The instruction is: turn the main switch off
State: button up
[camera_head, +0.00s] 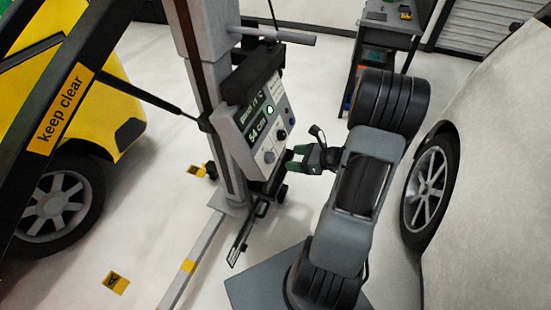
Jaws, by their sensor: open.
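A grey control box (240,134) is mounted on the lift column, with a display panel showing a reading in cm. Its face carries a lit green round button (270,110), a dark knob (281,135) and a light grey round control (269,157) lower down. I cannot tell which of these is the main switch, or its position. My gripper (295,158) is open, with its two greenish fingers pointing left toward the lower right part of the panel. It looks empty. A small gap seems to separate the fingertips from the panel, but the exact distance is unclear.
A yellow car (115,110) stands at the left, behind a dark beam marked "keep clear" (62,108). A pale car (485,170) is close on the right of my arm. A dark tool cart (383,45) stands behind. Floor rails (190,262) run below the column.

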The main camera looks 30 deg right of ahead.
aim_at(273, 158)
jog(key=x, duration=0.8)
jog(key=c, duration=0.9)
